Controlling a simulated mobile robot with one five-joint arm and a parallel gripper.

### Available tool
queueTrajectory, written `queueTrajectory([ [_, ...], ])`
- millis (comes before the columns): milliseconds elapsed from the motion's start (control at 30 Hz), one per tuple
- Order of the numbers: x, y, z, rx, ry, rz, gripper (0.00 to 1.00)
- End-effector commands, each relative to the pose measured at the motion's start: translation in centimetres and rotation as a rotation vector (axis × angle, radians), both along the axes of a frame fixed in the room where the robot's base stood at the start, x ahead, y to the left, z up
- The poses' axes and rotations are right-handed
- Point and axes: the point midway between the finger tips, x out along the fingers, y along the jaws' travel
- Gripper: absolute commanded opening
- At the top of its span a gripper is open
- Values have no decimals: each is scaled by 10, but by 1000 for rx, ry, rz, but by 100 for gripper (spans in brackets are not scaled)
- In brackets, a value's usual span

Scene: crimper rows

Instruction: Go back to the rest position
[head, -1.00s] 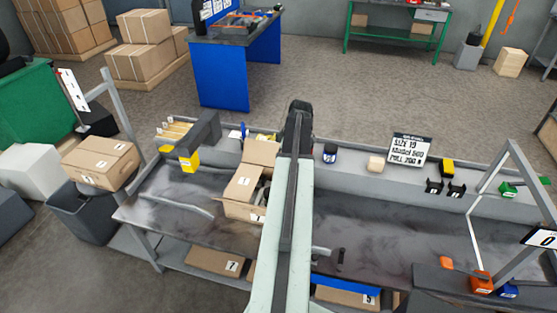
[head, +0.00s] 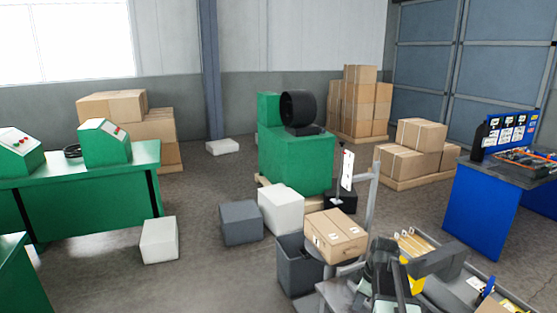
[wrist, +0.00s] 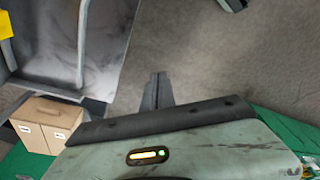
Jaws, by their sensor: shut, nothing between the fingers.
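My gripper (wrist: 158,78) shows in the wrist view as two narrow dark fingers. They are together and hold nothing. It points over bare grey floor beside the workbench (wrist: 45,72). In the head view part of my arm shows at the lower right, over the near end of the workbench (head: 338,294). I cannot make out the fingertips there.
A cardboard box (head: 336,236) stands beside the bench end and also shows in the wrist view (wrist: 45,122). A dark bin (head: 297,265), white block (head: 281,208) and green machine (head: 297,160) stand nearby. A blue table (head: 491,208) is at right.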

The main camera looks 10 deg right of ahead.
Motion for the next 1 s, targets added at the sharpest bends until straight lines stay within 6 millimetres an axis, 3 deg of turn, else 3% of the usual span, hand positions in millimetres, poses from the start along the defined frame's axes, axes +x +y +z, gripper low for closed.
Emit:
queueTrajectory([
  [33, -1, 42, -1, -6, 14, 19, 0],
  [100, -3, 87, -1, -17, 35, 12, 0],
  [300, -30, 191, -3, -61, 90, -104, 0],
  [367, -42, 209, -4, -77, 106, -189, 0],
  [433, -54, 214, -4, -93, 122, -315, 0],
  [533, -66, 205, -4, -109, 138, -516, 0],
  [700, -69, 199, -4, -116, 156, -775, 0],
  [1000, -69, 206, -4, -109, 163, -862, 0],
])
